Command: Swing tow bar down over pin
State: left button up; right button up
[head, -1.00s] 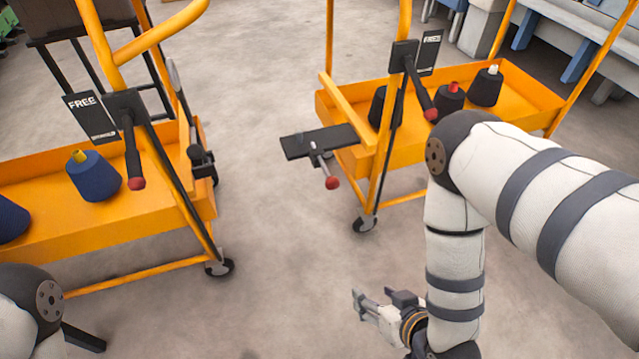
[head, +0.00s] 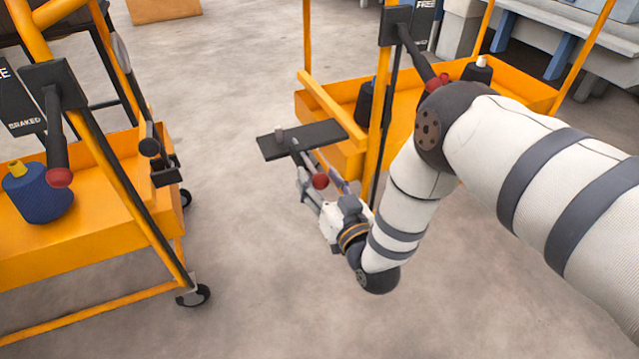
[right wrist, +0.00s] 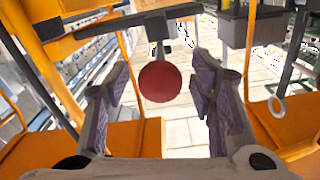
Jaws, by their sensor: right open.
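The right cart (head: 345,110) has a black plate (head: 318,141) jutting from its end, with a short grey pin (head: 279,136) standing on it. A red knob (head: 320,181) on a short lever is below the plate's front edge. My right gripper (head: 303,185) is open around this knob; in the right wrist view the red knob (right wrist: 160,82) sits between the spread fingers, with gaps on both sides. The left cart (head: 150,200) carries a grey bar with a rounded end (head: 121,50), raised upright, which looks like the tow bar. My left gripper is out of view.
Another red knob (head: 60,178) hangs on a black lever on the left cart. A blue yarn cone (head: 38,192) stands in that cart. Bare floor (head: 235,240) lies between the carts. The right cart's orange post (head: 378,120) rises close to my right gripper.

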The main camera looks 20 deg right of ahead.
aim_at(306, 158)
grip_shut()
jog(key=shift+w+a+b, duration=0.1)
jog(key=shift+w+b, duration=0.55)
jog(key=shift+w, duration=2.25)
